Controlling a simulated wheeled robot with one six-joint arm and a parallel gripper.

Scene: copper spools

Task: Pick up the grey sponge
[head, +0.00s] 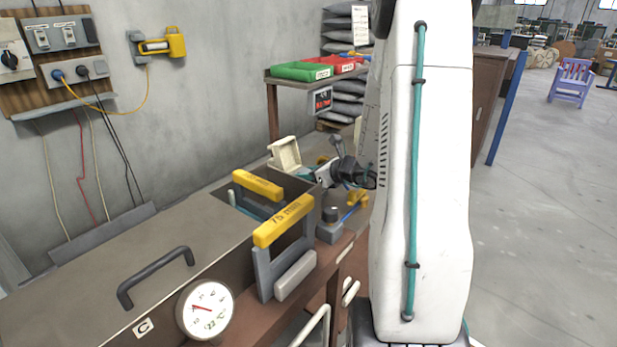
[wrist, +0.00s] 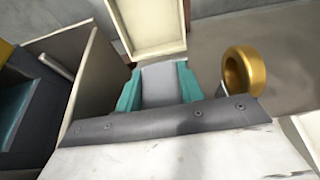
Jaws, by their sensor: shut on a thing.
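The grey sponge (wrist: 160,85) shows in the wrist view as a plain grey block between the two teal fingers. My gripper (wrist: 160,92) is shut on it, with one finger against each side. In the head view my gripper (head: 306,174) is at the far end of the bench, just in front of an open cream box (head: 285,153). The sponge cannot be made out there. Whether it touches the surface below is not clear.
The cream box's raised part (wrist: 148,27) is straight ahead in the wrist view. A gold ring (wrist: 243,70) stands close on the right. Yellow-topped grey holders (head: 283,223) and a lidded metal box (head: 130,265) fill the nearer bench.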

